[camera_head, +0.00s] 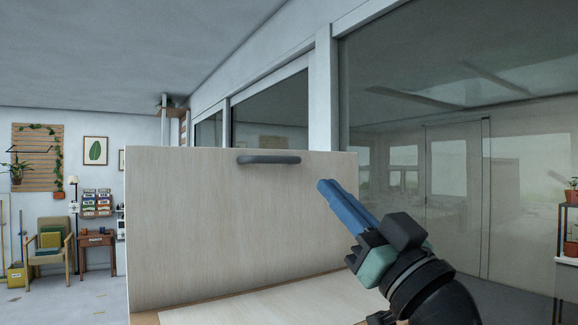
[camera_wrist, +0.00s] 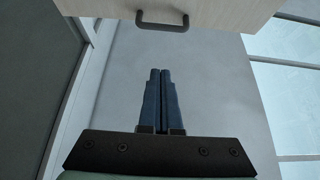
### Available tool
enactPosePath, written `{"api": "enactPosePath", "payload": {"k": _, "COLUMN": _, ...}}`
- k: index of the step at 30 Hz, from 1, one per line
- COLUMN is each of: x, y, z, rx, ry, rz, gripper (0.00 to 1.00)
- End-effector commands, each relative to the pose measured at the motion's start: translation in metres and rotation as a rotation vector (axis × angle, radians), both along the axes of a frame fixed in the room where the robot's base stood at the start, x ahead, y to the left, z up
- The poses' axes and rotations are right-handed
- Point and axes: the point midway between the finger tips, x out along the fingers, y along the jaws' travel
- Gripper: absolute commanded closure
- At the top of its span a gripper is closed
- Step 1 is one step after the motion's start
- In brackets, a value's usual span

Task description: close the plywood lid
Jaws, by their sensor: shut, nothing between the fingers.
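The plywood lid (camera_head: 225,215) stands raised, close to upright, in the head view, with a dark grey bar handle (camera_head: 268,160) near its top edge. Below it lies a pale flat surface (camera_head: 265,303), partly cut off by the frame. My gripper (camera_head: 326,190) has blue fingers pressed together and is empty. In the head view it is right of the handle and overlaps the lid's right part. In the wrist view the lid (camera_wrist: 205,12) and its handle (camera_wrist: 162,22) show at the top, beyond my shut fingertips (camera_wrist: 160,72), with a gap between.
A glass wall (camera_head: 450,180) runs along the right. A chair (camera_head: 50,245) and a small wooden table (camera_head: 97,255) stand far back at left. A shelf with potted plants (camera_head: 568,230) is at the right edge. Floor at left is mostly clear.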

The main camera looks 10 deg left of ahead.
Motion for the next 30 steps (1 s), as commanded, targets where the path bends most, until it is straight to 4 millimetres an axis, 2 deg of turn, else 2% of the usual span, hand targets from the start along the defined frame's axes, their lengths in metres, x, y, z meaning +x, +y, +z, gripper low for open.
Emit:
{"api": "enactPosePath", "payload": {"k": 1, "x": 0.004, "y": 0.006, "z": 0.008, "rx": 0.000, "ry": 0.000, "rz": 0.004, "gripper": 1.00}}
{"api": "enactPosePath", "payload": {"k": 14, "x": 0.057, "y": 0.060, "z": 0.057, "rx": -0.001, "ry": 0.004, "rz": 0.002, "gripper": 1.00}}
{"api": "enactPosePath", "payload": {"k": 21, "x": 0.078, "y": 0.079, "z": 0.043, "rx": 0.001, "ry": 0.003, "rz": -0.001, "gripper": 1.00}}
{"api": "enactPosePath", "payload": {"k": 30, "x": 0.082, "y": 0.083, "z": 0.039, "rx": -0.001, "ry": 0.001, "rz": -0.002, "gripper": 1.00}}
